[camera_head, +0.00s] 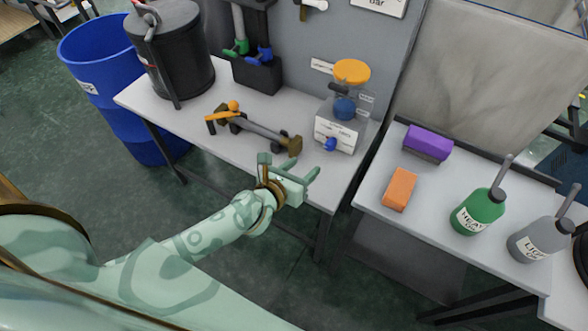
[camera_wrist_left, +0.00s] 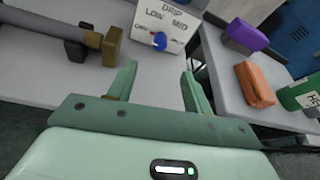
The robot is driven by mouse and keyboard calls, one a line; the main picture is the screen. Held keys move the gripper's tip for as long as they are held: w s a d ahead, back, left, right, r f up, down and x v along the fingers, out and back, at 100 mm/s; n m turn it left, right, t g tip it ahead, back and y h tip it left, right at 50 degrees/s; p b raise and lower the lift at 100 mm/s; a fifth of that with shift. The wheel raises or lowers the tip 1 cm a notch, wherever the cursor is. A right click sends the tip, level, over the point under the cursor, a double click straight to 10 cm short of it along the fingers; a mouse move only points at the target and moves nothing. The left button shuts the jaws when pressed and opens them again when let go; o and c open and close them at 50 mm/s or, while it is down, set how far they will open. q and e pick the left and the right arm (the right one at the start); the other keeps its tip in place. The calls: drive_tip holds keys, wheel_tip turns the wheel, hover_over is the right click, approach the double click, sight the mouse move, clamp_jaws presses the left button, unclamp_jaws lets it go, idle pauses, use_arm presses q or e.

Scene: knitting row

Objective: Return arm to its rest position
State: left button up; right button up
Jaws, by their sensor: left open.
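My left arm (camera_head: 215,228) is pale green with darker patches and reaches in from the lower left of the head view. Its left gripper (camera_head: 290,168) is held near the front edge of the left table (camera_head: 195,112), and its fingers point toward the table. In the left wrist view the two fingers of the left gripper (camera_wrist_left: 157,85) are spread apart with nothing between them. My right gripper is in neither view.
A brown-and-grey clamp-like tool (camera_head: 255,130) lies behind the gripper. A purple block (camera_head: 428,143), an orange block (camera_head: 400,189), a green bottle (camera_head: 478,213) and a grey bottle (camera_head: 540,240) stand on the right table (camera_head: 440,215). A blue barrel (camera_head: 105,85) stands at the left.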

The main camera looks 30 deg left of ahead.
use_arm(q)
drive_tip(key=shift+v, duration=1.15)
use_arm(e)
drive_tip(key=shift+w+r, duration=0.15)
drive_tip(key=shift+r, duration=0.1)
use_arm(q)
drive_tip(key=shift+f, duration=0.1)
